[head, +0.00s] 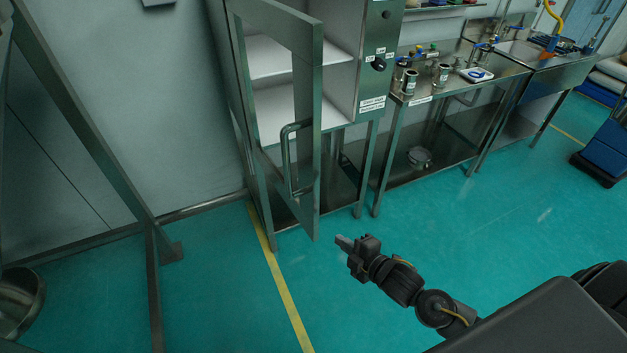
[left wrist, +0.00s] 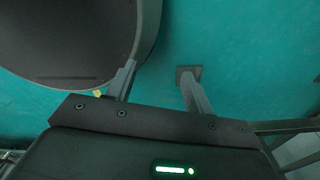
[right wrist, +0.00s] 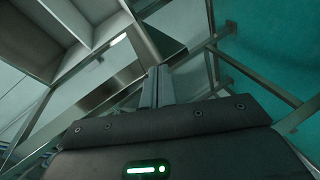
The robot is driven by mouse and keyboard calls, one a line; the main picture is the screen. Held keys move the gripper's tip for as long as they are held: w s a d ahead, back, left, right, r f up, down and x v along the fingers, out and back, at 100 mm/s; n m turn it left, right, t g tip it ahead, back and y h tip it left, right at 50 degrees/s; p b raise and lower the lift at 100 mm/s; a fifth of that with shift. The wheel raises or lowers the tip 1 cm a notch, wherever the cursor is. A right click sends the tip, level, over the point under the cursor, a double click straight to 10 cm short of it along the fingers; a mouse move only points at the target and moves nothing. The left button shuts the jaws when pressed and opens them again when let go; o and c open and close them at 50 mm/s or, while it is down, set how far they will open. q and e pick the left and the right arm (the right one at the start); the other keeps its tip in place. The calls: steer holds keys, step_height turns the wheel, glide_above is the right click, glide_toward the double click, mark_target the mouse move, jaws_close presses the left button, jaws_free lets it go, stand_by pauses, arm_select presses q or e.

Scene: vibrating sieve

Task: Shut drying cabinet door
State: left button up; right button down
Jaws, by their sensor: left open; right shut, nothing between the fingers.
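The drying cabinet (head: 372,100) stands at the back wall, with pale shelves (head: 285,58) inside. Its framed glass door (head: 311,140) stands open, swung out toward me, with a metal bar handle (head: 285,160) on it. My right gripper (head: 340,241) is shut and empty, low in front of the cabinet, right of the door's lower corner and apart from it in the head view. Its closed fingers also show in the right wrist view (right wrist: 157,85), with metal framing and compartments beyond. My left gripper (left wrist: 155,82) is open and empty over the floor in the left wrist view; it is outside the head view.
A steel table (head: 455,85) with small containers and a tray (head: 476,75) stands right of the cabinet, then a sink (head: 535,55). A metal frame (head: 85,110) and a steel bowl (head: 20,300) are at left. The green floor (head: 240,310) before the cabinet is mostly clear.

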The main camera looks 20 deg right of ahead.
mark_target(315, 187)
steer(key=s+a+r+n+t+y, duration=0.1)
steer(key=s+a+r+n+y, duration=0.15)
steer(key=r, duration=0.65)
steer(key=s+a+r+n+t+y, duration=0.1)
steer(key=s+a+r+n+y, duration=0.15)
steer(key=r, duration=0.75)
steer(key=shift+n+h, duration=0.3)
steer(key=shift+h, duration=0.1)
steer(key=w+p, duration=0.2)
steer(key=w, duration=0.1)
steer(key=w+a+p, duration=0.1)
steer(key=w+p, duration=0.1)
steer(key=w, duration=0.1)
steer(key=w+a+p, duration=0.1)
steer(key=w+p, duration=0.1)
steer(key=w, duration=0.2)
steer(key=shift+w, duration=0.1)
steer(key=shift+d+f+p, duration=0.1)
steer(key=shift+d+p, duration=0.25)
arm_select(q)
step_height(315, 187, up, 7)
steer(key=w, duration=0.1)
arm_select(e)
steer(key=shift+w, duration=0.1)
arm_select(q)
steer(key=shift+a+r, duration=0.1)
arm_select(e)
steer(key=shift+a, duration=0.1)
